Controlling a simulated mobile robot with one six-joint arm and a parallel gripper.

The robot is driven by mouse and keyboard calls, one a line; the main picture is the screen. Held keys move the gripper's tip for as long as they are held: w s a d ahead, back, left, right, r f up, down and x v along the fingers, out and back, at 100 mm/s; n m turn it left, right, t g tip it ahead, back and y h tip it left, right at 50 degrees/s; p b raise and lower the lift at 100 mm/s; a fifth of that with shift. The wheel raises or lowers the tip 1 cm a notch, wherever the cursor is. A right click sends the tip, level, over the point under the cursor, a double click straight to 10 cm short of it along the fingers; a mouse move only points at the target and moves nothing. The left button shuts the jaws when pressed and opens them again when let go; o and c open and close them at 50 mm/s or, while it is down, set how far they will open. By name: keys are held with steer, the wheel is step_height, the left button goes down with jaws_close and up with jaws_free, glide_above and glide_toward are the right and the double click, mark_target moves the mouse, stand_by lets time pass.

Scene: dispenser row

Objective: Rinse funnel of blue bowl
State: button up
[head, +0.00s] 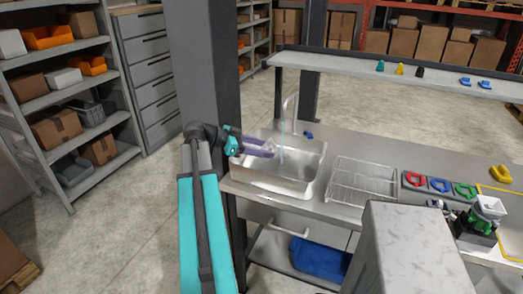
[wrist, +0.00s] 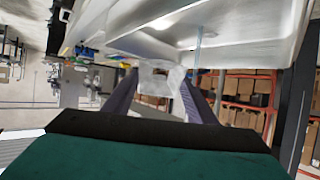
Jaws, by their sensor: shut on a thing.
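My gripper (head: 266,149) is over the left part of the steel sink basin (head: 318,182), left of the tap. In the wrist view my gripper's two fingers (wrist: 160,92) are closed on a pale translucent piece, seemingly the funnel (wrist: 160,79). Its full shape is hard to make out. A thin water stream (head: 281,142) falls from the tap (head: 289,110); it also shows in the wrist view (wrist: 198,55), beside the held piece and apart from it. A blue ring-shaped piece (head: 440,185), possibly the blue bowl, lies on a dark strip right of the drying rack.
A wire drying rack (head: 362,180) stands right of the sink. Red (head: 415,179) and green (head: 465,190) rings flank the blue one. A dark machine with a white top (head: 489,207) stands at the right. A raised shelf (head: 400,78) runs behind the counter.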

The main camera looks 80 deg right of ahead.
steer(key=shift+d, duration=0.2)
steer(key=s+d+f, duration=0.1)
steer(key=s+d, duration=0.1)
steer(key=d, duration=0.8)
steer(key=shift+d+f, duration=0.2)
steer(key=shift+f, duration=0.05)
stand_by(0.4)
steer(key=shift+a, duration=0.1)
stand_by(3.4)
steer(key=shift+w+a+r+b, duration=0.25)
steer(key=shift+a+b, duration=0.2)
steer(key=shift+a, duration=1)
steer(key=shift+w+a+r+b, duration=0.25)
steer(key=shift+a+b, duration=0.2)
steer(key=shift+a, duration=0.95)
steer(key=shift+w+a+r+b, duration=0.25)
steer(key=shift+a+b, duration=0.2)
steer(key=shift+a, duration=1)
steer(key=shift+w, duration=0.1)
